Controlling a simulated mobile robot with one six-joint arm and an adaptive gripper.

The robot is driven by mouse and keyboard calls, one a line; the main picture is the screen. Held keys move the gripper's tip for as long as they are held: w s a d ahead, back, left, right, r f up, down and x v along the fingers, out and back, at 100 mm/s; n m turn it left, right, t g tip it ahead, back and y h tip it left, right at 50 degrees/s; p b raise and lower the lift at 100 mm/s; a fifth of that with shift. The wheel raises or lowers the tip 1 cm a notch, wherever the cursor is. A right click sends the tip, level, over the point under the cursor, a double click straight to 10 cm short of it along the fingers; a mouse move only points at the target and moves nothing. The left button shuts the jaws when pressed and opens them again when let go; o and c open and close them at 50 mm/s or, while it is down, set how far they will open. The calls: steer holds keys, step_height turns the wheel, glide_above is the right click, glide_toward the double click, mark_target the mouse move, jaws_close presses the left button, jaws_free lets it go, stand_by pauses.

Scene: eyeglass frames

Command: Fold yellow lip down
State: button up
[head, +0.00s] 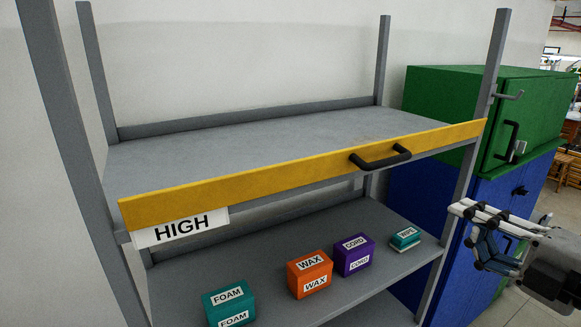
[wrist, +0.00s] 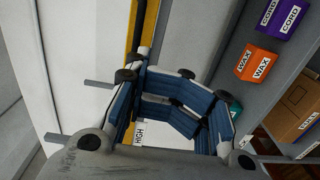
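The yellow lip (head: 300,172) stands upright along the front edge of the grey top shelf (head: 240,140). A black handle (head: 380,158) sticks out from its face, right of the middle. In the wrist view the lip shows as a yellow strip (wrist: 133,22), partly hidden behind my gripper. My gripper (head: 468,225) is at the right of the head view, below and right of the lip's right end, apart from the lip and the handle. Its fingers look spread with nothing between them; they also show in the wrist view (wrist: 186,72).
A white HIGH label (head: 181,227) hangs below the lip's left end. The lower shelf (head: 345,295) holds teal, orange (head: 310,274) and purple (head: 353,255) boxes. A grey post (head: 490,75) stands near my gripper. Green (head: 470,100) and blue cabinets are behind it.

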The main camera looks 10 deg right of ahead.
mark_target(380, 161)
steer(key=p+x, duration=0.2)
steer(key=x, duration=1.4)
steer(key=shift+w+a, duration=0.1)
jaws_close()
jaws_free()
